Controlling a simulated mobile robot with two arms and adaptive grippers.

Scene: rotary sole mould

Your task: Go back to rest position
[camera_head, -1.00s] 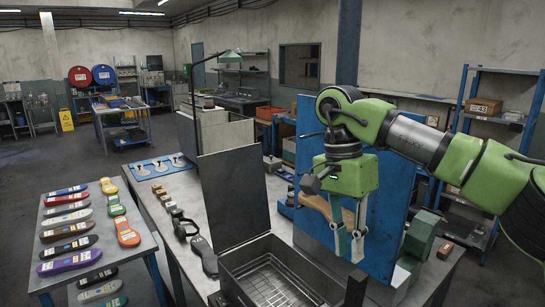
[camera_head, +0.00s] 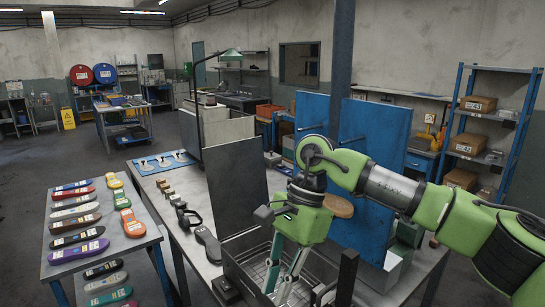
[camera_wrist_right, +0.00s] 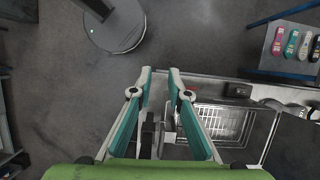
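My right gripper (camera_head: 276,292) points down in front of and over the near part of an open metal box. In the right wrist view its two teal and grey fingers (camera_wrist_right: 160,78) stand apart with nothing between them. The box (camera_head: 233,268) has a raised dark lid (camera_head: 238,185) and a wire basket inside; it also shows in the right wrist view (camera_wrist_right: 254,116), to the right of the fingers. My left gripper is not in view.
A side table (camera_head: 138,243) at left holds several coloured soles. The workbench (camera_head: 180,232) carries a dark sole (camera_head: 208,243) and small parts. Blue panels (camera_head: 378,135) stand behind my right arm. Shelves (camera_head: 492,95) stand at right. The floor at far left is open.

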